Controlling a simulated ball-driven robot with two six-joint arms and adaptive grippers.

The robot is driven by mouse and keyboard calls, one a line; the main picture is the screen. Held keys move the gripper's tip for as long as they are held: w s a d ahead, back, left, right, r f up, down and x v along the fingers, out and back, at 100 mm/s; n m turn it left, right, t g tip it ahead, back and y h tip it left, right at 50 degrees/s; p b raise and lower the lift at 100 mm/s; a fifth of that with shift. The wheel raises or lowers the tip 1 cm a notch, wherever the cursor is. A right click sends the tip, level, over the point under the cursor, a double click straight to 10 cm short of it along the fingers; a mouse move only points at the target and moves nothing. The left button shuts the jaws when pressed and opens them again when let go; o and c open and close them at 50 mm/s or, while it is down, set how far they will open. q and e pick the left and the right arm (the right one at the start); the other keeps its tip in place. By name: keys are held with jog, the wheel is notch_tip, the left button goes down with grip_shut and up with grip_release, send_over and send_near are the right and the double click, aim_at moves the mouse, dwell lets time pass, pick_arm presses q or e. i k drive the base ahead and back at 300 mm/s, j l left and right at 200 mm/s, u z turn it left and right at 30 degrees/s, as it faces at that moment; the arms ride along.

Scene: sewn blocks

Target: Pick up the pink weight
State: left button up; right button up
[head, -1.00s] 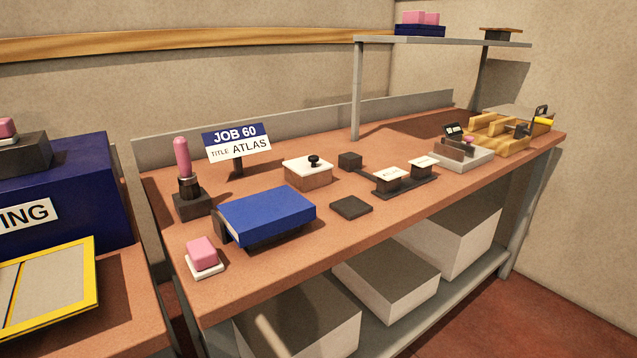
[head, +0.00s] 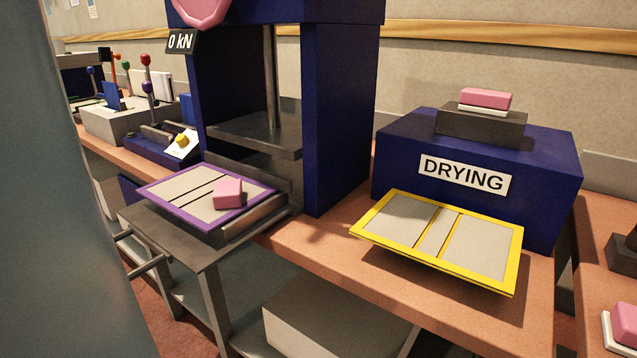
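Several pink blocks are in the head view, and I cannot tell which is the pink weight. One pink block (head: 227,193) sits on the purple-framed board (head: 160,197) at the front of the blue press. A flatter pink block (head: 485,98) lies on a white piece on the dark stand on top of the DRYING box (head: 400,165). Another pink block (head: 627,322) sits on a white base at the right edge, partly cut off. Neither of my grippers is in view.
The blue press (head: 340,120) has a "0 kN" sign and a pink part at the top. A yellow-framed board (head: 437,238) leans in front of the DRYING box. A grey side table (head: 190,240) stands under the purple-framed board. Coloured-knob levers (head: 147,75) stand at the back left.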

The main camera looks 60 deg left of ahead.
aim_at(227, 194)
jog(key=u, duration=2.3)
jog(key=j+z, duration=0.1)
jog(key=z, duration=0.35)
jog(key=i+j+z, duration=0.1)
jog(key=j+z, duration=0.35)
jog(key=j, duration=0.2)
jog(key=j+z, duration=0.5)
jog(key=j, duration=0.1)
